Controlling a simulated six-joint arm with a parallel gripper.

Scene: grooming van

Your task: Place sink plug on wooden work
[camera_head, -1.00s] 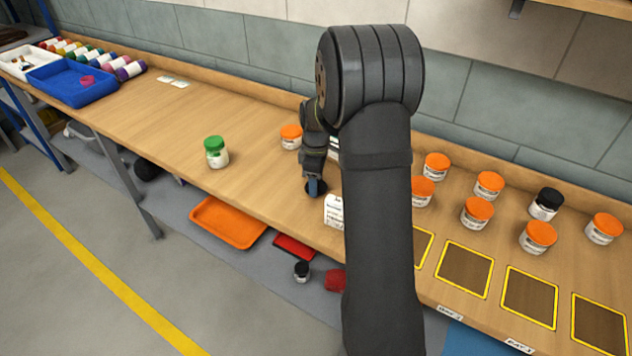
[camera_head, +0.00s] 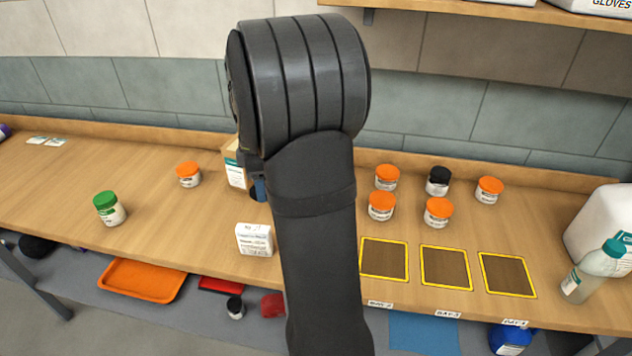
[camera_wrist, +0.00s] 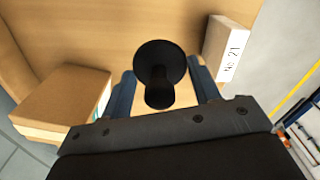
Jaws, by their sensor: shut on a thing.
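My gripper (camera_wrist: 163,82) is shut on a black sink plug (camera_wrist: 158,62), which shows between the two blue fingers in the wrist view. The plug has a round flat disc and a narrower stem. In the head view my arm hides most of the gripper; a blue finger (camera_head: 261,188) shows at its left edge. The wooden worktop (camera_head: 175,225) runs across the head view and also lies below the plug in the wrist view (camera_wrist: 125,25). I cannot tell whether the plug touches the wood.
A carton (camera_head: 235,170) stands behind the gripper, a white block (camera_head: 254,240) in front. An orange-lidded jar (camera_head: 188,175) and a green-lidded jar (camera_head: 109,210) stand left. Several jars and yellow-edged squares (camera_head: 445,268) lie right. The worktop's left part is mostly clear.

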